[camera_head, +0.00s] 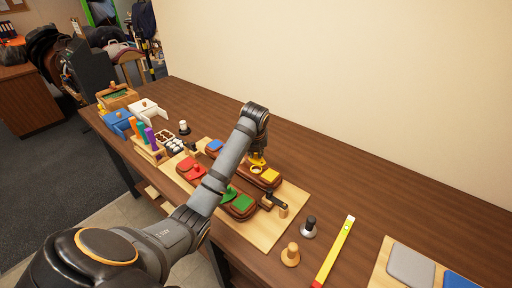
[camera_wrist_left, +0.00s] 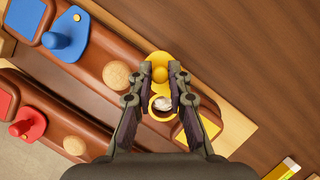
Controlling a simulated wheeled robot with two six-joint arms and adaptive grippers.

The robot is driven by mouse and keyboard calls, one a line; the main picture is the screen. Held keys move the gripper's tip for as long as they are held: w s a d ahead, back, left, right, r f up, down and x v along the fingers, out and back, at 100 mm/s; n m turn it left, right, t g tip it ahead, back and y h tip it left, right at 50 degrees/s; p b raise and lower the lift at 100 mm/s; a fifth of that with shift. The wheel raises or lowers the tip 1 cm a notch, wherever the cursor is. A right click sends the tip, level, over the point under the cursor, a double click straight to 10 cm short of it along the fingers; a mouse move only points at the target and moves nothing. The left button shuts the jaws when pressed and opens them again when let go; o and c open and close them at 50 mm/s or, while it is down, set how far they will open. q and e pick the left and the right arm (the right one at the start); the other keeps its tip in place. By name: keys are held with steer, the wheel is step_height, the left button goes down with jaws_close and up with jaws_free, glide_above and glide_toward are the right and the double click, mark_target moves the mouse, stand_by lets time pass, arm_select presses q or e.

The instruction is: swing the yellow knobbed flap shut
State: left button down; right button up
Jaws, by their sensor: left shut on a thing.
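The yellow flap (camera_wrist_left: 158,57) lies over a long brown leather piece (camera_wrist_left: 104,60), with its round yellow knob (camera_wrist_left: 160,74) between the fingertips of my left gripper (camera_wrist_left: 160,82). The gripper is shut on the knob. Just below it in the left wrist view is a yellow ring (camera_wrist_left: 153,113) around an opening with something whitish inside. A yellow square (camera_wrist_left: 198,128) sits beside the ring. In the head view my left gripper (camera_head: 257,156) points down at the yellow flap, and its fingers partly hide it. My right gripper does not show.
A blue flap (camera_wrist_left: 66,35) and a red knob (camera_wrist_left: 24,128) are close by. In the head view a green flap (camera_head: 228,194) lies near my left forearm. A dark-handled tool (camera_head: 310,225), a wooden knob (camera_head: 290,254) and a yellow level (camera_head: 334,252) stand or lie at right.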

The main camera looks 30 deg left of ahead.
mark_target(258, 161)
arm_select(q)
steer(key=n+g+p, duration=0.1)
steer(key=n+p, duration=0.2)
steer(key=p, duration=0.2)
steer(key=s+n+g+y+p, duration=0.1)
steer(key=n+p, duration=0.2)
steer(key=p, duration=0.2)
steer(key=s+n+p, duration=0.1)
steer(key=n+p, duration=0.1)
steer(key=p, duration=0.3)
steer(key=shift+d+r+n+g+y, duration=0.3)
steer(key=shift+d+n+g+y, duration=0.1)
steer(key=shift+s+d+n+g+p, duration=0.2)
steer(key=shift+n+g+p, duration=0.2)
steer(key=shift+n+p, duration=0.5)
steer(key=shift+s+d+f+n+g, duration=0.15)
steer(key=shift+n+g, duration=0.15)
steer(key=shift+n, duration=0.6)
steer(key=shift+s+d+f+n+g+p, duration=0.15)
steer(key=shift+n+g+p, duration=0.3)
steer(key=shift+n, duration=0.55)
steer(key=shift+d+n+g, duration=0.2)
steer(key=shift+n+g, duration=0.05)
steer(key=shift+n, duration=0.55)
steer(key=shift+d+n+g+h+b, duration=0.2)
steer(key=shift+n+g+b, duration=0.1)
steer(key=shift+n, duration=0.55)
steer(key=shift+d+n+g+h+b, duration=0.2)
steer(key=shift+n+g, duration=0.1)
steer(key=shift+n, duration=0.55)
